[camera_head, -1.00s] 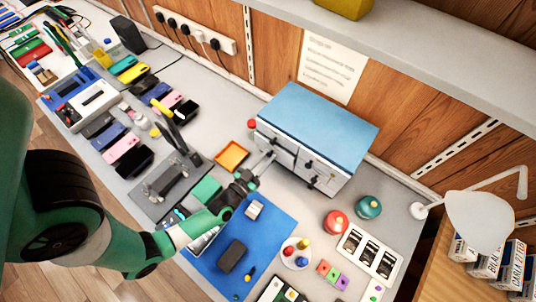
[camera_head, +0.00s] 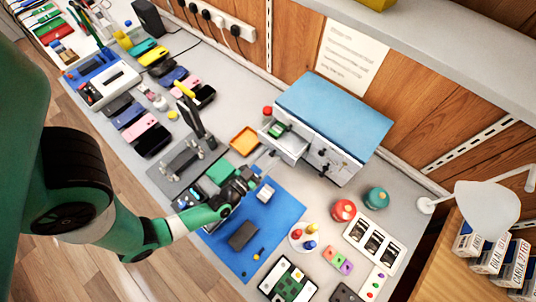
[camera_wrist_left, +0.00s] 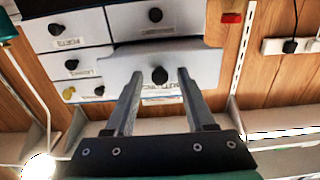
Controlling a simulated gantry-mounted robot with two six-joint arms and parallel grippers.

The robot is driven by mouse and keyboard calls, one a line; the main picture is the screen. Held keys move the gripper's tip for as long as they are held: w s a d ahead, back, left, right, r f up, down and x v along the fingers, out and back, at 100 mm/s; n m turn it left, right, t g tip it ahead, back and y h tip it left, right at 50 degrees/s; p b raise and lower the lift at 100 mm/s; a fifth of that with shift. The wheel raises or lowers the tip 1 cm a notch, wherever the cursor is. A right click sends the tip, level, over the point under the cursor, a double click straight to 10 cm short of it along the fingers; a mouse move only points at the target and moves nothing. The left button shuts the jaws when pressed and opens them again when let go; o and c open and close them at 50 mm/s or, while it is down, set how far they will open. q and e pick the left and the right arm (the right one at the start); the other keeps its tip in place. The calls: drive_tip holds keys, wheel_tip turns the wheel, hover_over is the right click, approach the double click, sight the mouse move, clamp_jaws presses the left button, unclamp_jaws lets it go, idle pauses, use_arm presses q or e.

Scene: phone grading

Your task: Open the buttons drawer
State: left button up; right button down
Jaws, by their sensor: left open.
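The small blue-topped cabinet (camera_head: 335,110) stands at the back of the bench. One drawer (camera_head: 290,144) on its left side is pulled out, with something green inside. In the left wrist view, this drawer's pale front (camera_wrist_left: 205,68) stands forward of the others, and its label is partly hidden and hard to read. Its dark round knob (camera_wrist_left: 160,75) lies between the fingertips of my left gripper (camera_wrist_left: 159,86). The fingers are apart, with gaps on both sides of the knob. In the head view my left gripper (camera_head: 265,161) is in front of the drawer. My right gripper is out of view.
An orange tray (camera_head: 244,141) lies left of the drawer. Below the gripper is a blue mat (camera_head: 275,227) with phone parts. Red (camera_head: 343,210) and teal (camera_head: 376,198) round containers stand to the right. A lamp (camera_head: 488,210) is at the far right.

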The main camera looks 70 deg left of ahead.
use_arm(q)
drive_tip(key=shift+r, duration=0.1)
drive_tip(key=shift+r+p, duration=0.3)
drive_tip(key=shift+r, duration=0.05)
drive_tip(key=s+d+r+p, duration=0.9)
drive_tip(key=d+r+p, duration=0.1)
drive_tip(key=r, duration=0.2)
drive_tip(key=shift+d, duration=0.35)
